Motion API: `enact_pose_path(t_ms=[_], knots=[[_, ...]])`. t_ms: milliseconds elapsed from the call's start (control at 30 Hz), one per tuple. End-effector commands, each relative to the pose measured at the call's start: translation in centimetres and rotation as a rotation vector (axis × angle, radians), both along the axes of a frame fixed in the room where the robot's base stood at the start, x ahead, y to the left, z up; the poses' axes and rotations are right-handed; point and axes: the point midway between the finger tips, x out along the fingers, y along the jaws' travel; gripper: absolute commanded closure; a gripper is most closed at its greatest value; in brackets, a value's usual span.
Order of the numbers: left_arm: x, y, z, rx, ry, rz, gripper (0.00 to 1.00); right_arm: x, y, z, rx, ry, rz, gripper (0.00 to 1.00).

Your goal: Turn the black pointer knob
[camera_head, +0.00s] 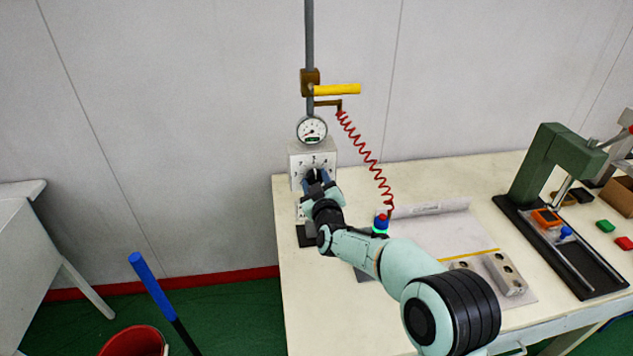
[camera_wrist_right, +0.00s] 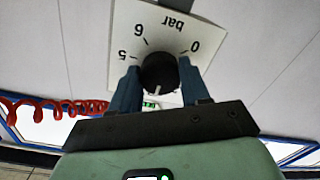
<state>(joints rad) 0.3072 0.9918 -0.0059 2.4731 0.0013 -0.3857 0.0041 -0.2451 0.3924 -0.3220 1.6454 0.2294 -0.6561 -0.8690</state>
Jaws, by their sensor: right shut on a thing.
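The black pointer knob (camera_wrist_right: 159,74) sits on a white dial plate (camera_wrist_right: 190,28) marked "bar", with 0, 5 and 6 visible in the right wrist view. A pale line on the knob shows on the side towards my gripper. My right gripper (camera_wrist_right: 160,85) is shut on the knob, one blue finger on each side. In the head view my right gripper (camera_head: 316,178) reaches the dial plate (camera_head: 297,160) and hides most of the knob. My left gripper is not in view.
A round gauge (camera_head: 311,130) and a yellow lever (camera_head: 337,89) sit above the plate. A red coiled hose (camera_head: 366,158) hangs close to its right. A green press (camera_head: 555,170) stands on the white table (camera_head: 440,180). A red bucket (camera_head: 134,342) is on the floor.

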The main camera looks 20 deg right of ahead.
Motion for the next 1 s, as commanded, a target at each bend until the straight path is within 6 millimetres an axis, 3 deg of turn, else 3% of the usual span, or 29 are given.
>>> enact_pose_path(t_ms=[33,100,533,667,1000], knots=[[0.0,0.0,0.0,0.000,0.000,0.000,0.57,0.0,0.0,0.1,0.000,-0.002,0.001,0.51],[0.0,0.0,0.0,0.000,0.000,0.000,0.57,0.0,0.0,0.0,0.000,-0.002,0.001,0.29],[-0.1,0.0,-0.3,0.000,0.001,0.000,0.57,-0.8,0.2,0.0,0.002,-0.001,0.000,0.29],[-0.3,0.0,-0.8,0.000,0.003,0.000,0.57,-2.9,0.7,0.0,0.003,-0.001,0.001,0.29],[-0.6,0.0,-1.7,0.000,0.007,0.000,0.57,-10.0,2.4,0.2,0.004,-0.001,0.001,0.29]])
